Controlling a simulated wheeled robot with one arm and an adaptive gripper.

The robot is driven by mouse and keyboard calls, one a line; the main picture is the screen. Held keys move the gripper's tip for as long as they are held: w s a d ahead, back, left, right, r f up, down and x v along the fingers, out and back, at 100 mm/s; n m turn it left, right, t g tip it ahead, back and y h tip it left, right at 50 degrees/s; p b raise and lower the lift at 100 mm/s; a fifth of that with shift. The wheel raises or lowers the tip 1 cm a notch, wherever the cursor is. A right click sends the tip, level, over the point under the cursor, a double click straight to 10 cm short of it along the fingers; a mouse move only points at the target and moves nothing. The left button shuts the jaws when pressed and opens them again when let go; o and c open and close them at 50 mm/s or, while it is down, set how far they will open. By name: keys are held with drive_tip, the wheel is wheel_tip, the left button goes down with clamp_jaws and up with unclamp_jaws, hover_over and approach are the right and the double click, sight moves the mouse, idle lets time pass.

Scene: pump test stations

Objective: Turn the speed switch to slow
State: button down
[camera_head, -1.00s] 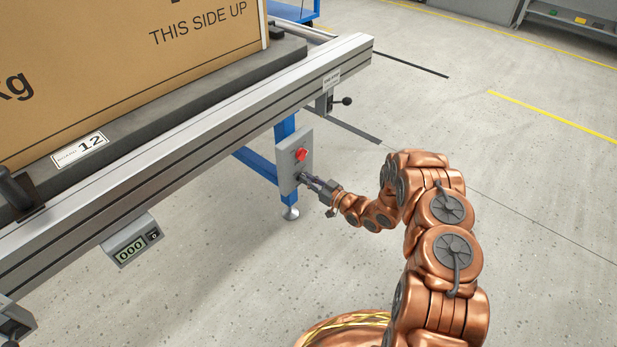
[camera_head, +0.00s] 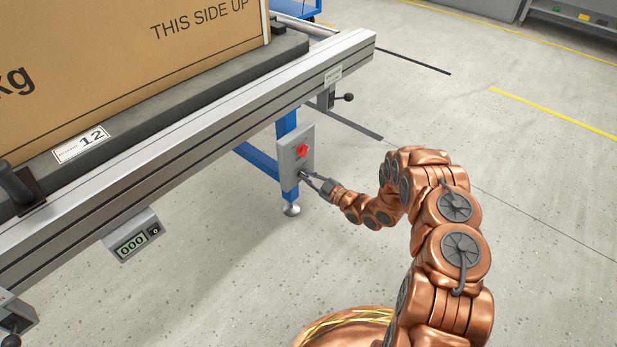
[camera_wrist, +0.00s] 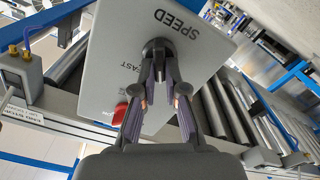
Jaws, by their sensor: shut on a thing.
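The grey control box (camera_head: 296,158) is mounted on the blue leg under the conveyor's side rail. It carries a red knob (camera_head: 302,150) and, below that, the black speed switch, which my gripper partly hides in the head view. In the wrist view the switch (camera_wrist: 158,47) sits under the word SPEED, which appears upside down, with FAST printed to its left. My gripper (camera_wrist: 160,78) is shut on the switch, its two fingers on either side of the knob. The SLOW marking cannot be made out. The gripper also shows in the head view (camera_head: 310,178).
A large cardboard box (camera_head: 130,60) rests on the conveyor above the control box. A small counter display (camera_head: 132,246) hangs under the rail at left. The floor on the right is clear.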

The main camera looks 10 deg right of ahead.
idle(0.4)
drive_tip(key=c, duration=1.2)
unclamp_jaws()
drive_tip(key=shift+d, duration=0.1)
drive_tip(key=v, duration=1.2)
